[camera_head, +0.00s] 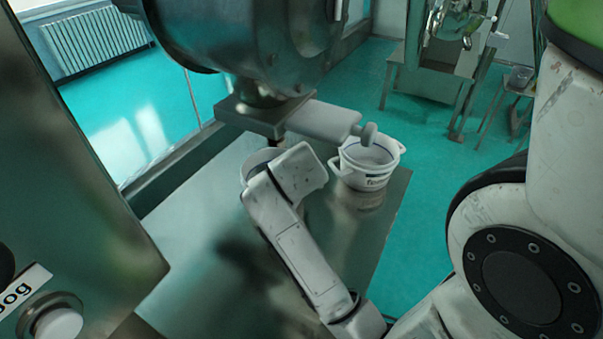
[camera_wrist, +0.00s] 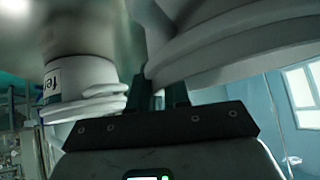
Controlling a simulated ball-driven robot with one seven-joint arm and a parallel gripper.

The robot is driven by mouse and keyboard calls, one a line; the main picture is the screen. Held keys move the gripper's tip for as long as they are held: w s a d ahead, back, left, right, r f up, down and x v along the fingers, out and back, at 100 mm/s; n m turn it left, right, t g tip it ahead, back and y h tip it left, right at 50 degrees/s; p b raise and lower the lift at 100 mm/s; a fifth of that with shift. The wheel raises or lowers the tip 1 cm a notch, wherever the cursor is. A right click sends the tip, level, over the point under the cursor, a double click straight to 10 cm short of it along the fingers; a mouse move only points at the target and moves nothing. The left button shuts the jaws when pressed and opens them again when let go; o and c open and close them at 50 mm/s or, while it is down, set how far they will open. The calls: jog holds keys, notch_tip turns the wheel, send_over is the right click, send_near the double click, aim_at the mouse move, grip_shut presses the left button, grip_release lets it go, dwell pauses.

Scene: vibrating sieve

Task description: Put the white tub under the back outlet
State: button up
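A white tub (camera_head: 366,167) with a blue rim line, side handles and a printed label stands upright at the table's right edge. A second white tub (camera_head: 256,158) is mostly hidden behind my arm, below the drum. In the wrist view, which looks upside down, a labelled tub (camera_wrist: 82,82) is at the left and a large white tub rim (camera_wrist: 235,45) is close at the right. My gripper (camera_wrist: 161,95) has its two dark fingers slightly apart at that near rim's edge. Whether they clasp it is unclear. My gripper is hidden in the head view. I cannot identify the back outlet for certain.
A large grey metal drum (camera_head: 245,35) hangs over the metal table (camera_head: 195,215). A pale horizontal cylinder (camera_head: 322,119) juts right beneath it, above the tubs. A control panel (camera_head: 70,190) stands close at left. The table's front left is clear.

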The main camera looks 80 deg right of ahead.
jog(key=shift+o, duration=1.4)
jog(key=v, duration=1.2)
